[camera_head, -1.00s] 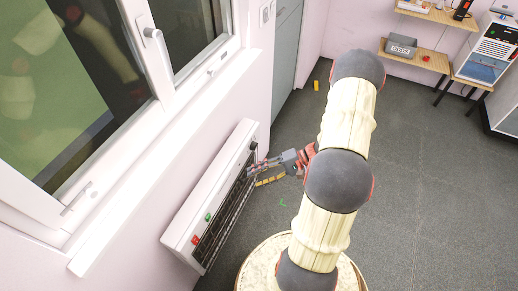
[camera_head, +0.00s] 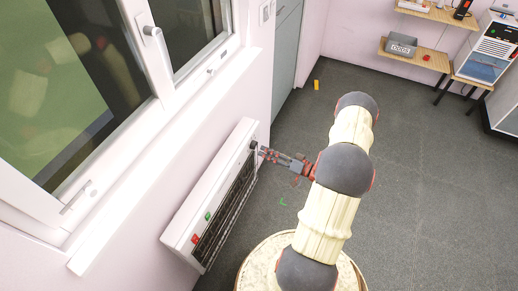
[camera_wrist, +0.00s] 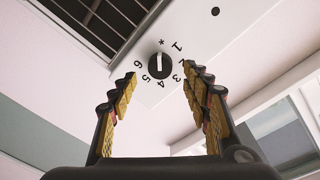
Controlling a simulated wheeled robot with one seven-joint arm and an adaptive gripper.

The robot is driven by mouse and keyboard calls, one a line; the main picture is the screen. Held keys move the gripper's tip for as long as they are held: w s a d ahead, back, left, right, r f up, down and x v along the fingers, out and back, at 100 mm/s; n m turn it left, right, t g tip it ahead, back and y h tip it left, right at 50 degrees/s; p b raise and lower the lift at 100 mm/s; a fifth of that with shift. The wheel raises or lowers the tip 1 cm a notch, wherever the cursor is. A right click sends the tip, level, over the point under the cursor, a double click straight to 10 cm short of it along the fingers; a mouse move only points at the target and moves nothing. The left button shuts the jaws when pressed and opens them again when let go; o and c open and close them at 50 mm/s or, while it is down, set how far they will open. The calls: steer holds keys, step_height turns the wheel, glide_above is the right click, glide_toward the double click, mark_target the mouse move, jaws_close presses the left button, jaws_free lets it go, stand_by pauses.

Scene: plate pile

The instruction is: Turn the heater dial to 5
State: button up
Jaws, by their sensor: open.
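The white heater (camera_head: 178,226) is mounted low on the wall under the window, with a dark grille. Its dial (camera_wrist: 159,66) is a round black knob with a white pointer line, ringed by an asterisk and the numbers 1 to 6. The pointer is toward the asterisk. In the head view the dial (camera_head: 254,145) is a small dark spot at the heater's far end. My gripper (camera_head: 262,153) is beside that end. In the wrist view my gripper (camera_wrist: 159,82) is open, its yellow-padded fingers spread to either side just below the dial. I cannot tell whether they touch it.
The window sill (camera_head: 170,160) juts out above the heater. Shelves (camera_head: 412,57) and a cabinet (camera_head: 490,60) are at the far right.

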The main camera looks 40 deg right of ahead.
mark_target(256, 147)
steer(key=shift+b+x, duration=0.3)
steer(key=shift+x, duration=2.05)
steer(key=c, duration=0.4)
steer(key=c, duration=0.7)
steer(key=shift+c, duration=0.3)
